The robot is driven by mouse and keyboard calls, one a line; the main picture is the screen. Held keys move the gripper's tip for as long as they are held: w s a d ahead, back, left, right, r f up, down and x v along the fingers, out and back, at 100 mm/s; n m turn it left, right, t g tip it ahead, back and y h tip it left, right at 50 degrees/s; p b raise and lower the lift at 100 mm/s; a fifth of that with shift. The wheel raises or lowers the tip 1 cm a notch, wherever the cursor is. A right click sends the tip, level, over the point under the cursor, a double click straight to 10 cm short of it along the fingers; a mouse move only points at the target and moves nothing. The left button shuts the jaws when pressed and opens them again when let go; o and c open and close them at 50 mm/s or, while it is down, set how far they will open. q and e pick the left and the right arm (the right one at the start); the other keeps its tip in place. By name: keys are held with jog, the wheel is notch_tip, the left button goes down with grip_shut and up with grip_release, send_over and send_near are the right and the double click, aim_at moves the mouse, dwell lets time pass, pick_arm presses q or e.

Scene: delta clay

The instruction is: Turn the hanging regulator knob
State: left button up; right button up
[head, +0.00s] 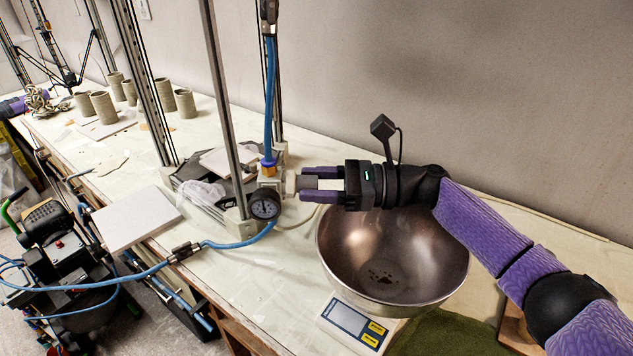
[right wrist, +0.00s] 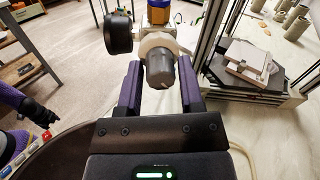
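The regulator (head: 269,183) hangs beside the metal post, with a blue hose above it and a round pressure gauge (head: 265,206) below. Its grey cylindrical knob (right wrist: 158,68) points toward my right gripper. The knob also shows in the head view (head: 307,183), partly covered by the fingers. My right gripper (right wrist: 160,88) is open, with one purple finger on each side of the knob. Gaps show between the knob and both fingers in the right wrist view. A purple and black arm part shows at that view's left edge, but I make out no left gripper fingers.
A steel bowl (head: 340,248) stands just below my right gripper. A small scale (head: 352,322) lies in front of it. Metal posts (head: 226,110) rise behind the regulator. A blue hose (head: 222,245) runs left toward a compressor (head: 62,250). Clay cylinders (head: 103,107) stand at the back left.

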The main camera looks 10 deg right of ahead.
grip_shut()
jog(key=shift+f+n+b, duration=0.2)
jog(key=shift+n+b, duration=0.3)
jog(key=shift+n, duration=0.3)
jog(key=shift+r+n, duration=0.1)
jog(key=shift+n, duration=0.5)
jog(key=shift+o, duration=2.1)
grip_release()
jog(key=s+d, duration=0.2)
jog(key=d, duration=0.7)
jog(key=shift+d+b, duration=0.3)
jog(key=shift+d, duration=0.1)
